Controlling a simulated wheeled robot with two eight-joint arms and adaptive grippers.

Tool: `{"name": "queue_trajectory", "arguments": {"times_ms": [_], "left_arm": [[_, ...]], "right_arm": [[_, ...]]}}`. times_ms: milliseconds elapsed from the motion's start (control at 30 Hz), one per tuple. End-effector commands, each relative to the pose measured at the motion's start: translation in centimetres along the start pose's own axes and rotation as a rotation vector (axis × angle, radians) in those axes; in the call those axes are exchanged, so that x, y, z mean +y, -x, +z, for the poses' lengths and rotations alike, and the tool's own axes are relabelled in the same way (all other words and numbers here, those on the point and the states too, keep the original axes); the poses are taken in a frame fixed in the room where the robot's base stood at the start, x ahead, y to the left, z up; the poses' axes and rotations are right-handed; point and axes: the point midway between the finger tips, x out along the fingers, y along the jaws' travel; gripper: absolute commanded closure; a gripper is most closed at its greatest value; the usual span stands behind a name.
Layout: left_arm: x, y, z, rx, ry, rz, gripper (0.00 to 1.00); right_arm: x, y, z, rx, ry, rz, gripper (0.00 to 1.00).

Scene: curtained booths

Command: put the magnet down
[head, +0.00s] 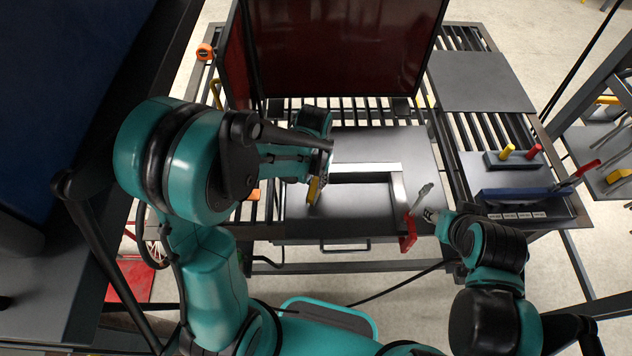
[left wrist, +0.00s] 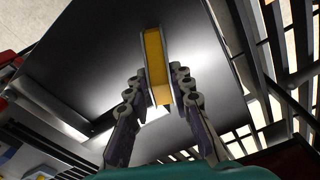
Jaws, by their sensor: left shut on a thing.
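The magnet is a yellow block with pale grey side plates, seen in the left wrist view (left wrist: 155,62). My left gripper (left wrist: 160,90) is shut on it, with one finger on each side. In the head view the magnet (head: 313,191) shows as a small yellow piece over the left part of the dark plate (head: 350,221). My left forearm hides most of that gripper there. I cannot tell whether the magnet touches the plate. My right gripper (head: 432,214) is beside the red clamp (head: 408,232); its finger opening is too small to make out.
A light metal angle (head: 396,192) lies on the plate, with the clamp at its near end. A dark red screen (head: 340,45) stands behind. A blue bar (head: 515,193) and a block with yellow and red handles (head: 512,161) are at the right. The front plate area is bare.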

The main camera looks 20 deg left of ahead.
Motion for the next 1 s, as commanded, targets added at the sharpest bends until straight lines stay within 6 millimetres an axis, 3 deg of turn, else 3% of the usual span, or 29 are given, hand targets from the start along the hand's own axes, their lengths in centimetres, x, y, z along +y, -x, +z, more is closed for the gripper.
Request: {"name": "queue_trajectory", "arguments": {"times_ms": [100,633,667,733,1000], "left_arm": [[0.0,-1.4,0.0,0.0,0.0,0.0,1.0],[0.0,-2.2,0.1,0.0,0.001,0.0,1.0],[0.0,-2.2,0.1,0.0,0.001,0.0,0.73],[0.0,-2.1,0.1,0.0,0.001,0.0,0.58],[0.0,-2.1,0.1,0.0,0.001,0.0,0.58]], "right_arm": [[0.0,-0.4,0.3,0.0,0.0,0.0,0.6],[0.0,-0.9,0.7,0.0,0.0,0.0,0.6],[0.0,-0.9,0.6,0.0,0.0,0.0,0.6],[0.0,-0.8,0.6,0.0,0.0,0.0,0.6],[0.0,-0.8,0.6,0.0,0.0,0.0,0.6]]}}
